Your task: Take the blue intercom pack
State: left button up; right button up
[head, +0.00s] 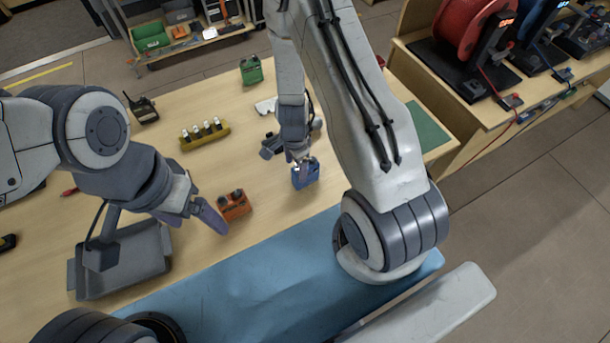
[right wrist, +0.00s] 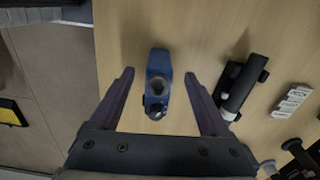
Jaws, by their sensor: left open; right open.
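The blue intercom pack (head: 306,173) stands on the wooden table, near the blue mat at the table's front. My right gripper (head: 301,166) is over it in the head view and hides part of it. In the right wrist view the blue pack (right wrist: 157,82) lies between and just ahead of the two open fingers (right wrist: 160,100), with a gap on each side. My left gripper (head: 212,212) is open and empty, beside an orange pack (head: 234,205) on the table.
A green pack (head: 251,70) stands at the back. A yellow holder (head: 204,134) with several white-topped items and a black radio (head: 142,108) stand to the left. A black cylindrical device (right wrist: 240,86) lies right of my right gripper. A blue mat (head: 240,282) covers the front.

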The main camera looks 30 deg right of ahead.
aim_at(297, 180)
jog(key=shift+f+b, duration=3.55)
jog(key=shift+f, duration=0.45)
jog(key=shift+r, duration=0.15)
grip_shut()
